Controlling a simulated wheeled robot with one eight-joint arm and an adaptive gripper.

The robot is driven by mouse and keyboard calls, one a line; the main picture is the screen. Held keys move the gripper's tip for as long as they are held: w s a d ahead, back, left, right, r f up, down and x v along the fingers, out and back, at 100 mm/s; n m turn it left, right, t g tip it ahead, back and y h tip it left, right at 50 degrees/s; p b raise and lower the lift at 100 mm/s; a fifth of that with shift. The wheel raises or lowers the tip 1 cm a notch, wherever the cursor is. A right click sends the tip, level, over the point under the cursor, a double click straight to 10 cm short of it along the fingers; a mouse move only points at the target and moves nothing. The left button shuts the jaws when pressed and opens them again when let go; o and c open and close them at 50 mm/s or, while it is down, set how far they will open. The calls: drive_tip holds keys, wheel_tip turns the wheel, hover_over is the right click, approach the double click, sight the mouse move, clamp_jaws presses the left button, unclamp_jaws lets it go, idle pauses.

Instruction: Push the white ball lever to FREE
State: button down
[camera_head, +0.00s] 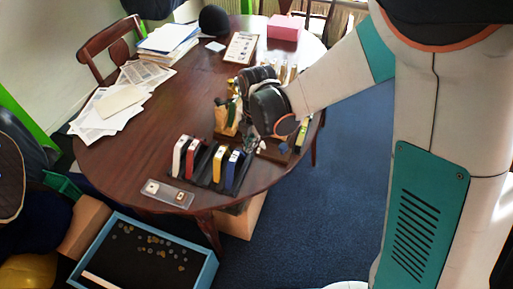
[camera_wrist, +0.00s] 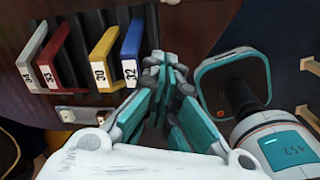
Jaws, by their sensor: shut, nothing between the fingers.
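My gripper (camera_wrist: 165,62) is shut and empty in the wrist view, its teal and grey fingers together over the dark table top. In the head view my dark wrist covers much of the fixture on the table's right side, and the fingers are too small there to make out. A small white piece at the top edge of the wrist view (camera_wrist: 171,2) may be the white ball of the lever, but it is cut off. It lies beyond my fingertips, apart from them in the picture. The lever's shaft and any FREE mark cannot be made out.
A dark rack (camera_head: 216,184) holds several upright numbered plates, left of my fingers in the wrist view. A small grey plate (camera_head: 166,194) lies at the table's (camera_head: 150,110) front edge. A wooden block with brass parts (camera_head: 227,120) stands close behind my wrist. Papers lie at the left.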

sight(263, 146)
drive_tip(key=f+b, duration=0.1)
drive_tip(key=f, duration=0.2)
drive_tip(key=f+b, duration=0.1)
drive_tip(key=f, duration=0.2)
drive_tip(key=w+f+b, duration=0.1)
drive_tip(key=f, duration=0.3)
drive_tip(key=shift+a+b, duration=0.4)
drive_tip(key=shift+w+d+r+b, duration=0.2)
drive_tip(key=shift+w+d+r, duration=0.1)
drive_tip(key=shift+w+d, duration=0.25)
drive_tip(key=shift+w+d+r+b, duration=0.2)
drive_tip(key=shift+w+d+r, duration=0.1)
drive_tip(key=shift+w+d, duration=0.2)
drive_tip(key=shift+w+d+r, duration=0.15)
drive_tip(key=shift+w+r, duration=0.1)
drive_tip(key=shift+w, duration=0.1)
drive_tip(key=shift+w, duration=0.1)
drive_tip(key=shift+w+d+r+g, duration=0.1)
drive_tip(key=shift+w+r+g, duration=0.1)
drive_tip(key=shift+g, duration=0.2)
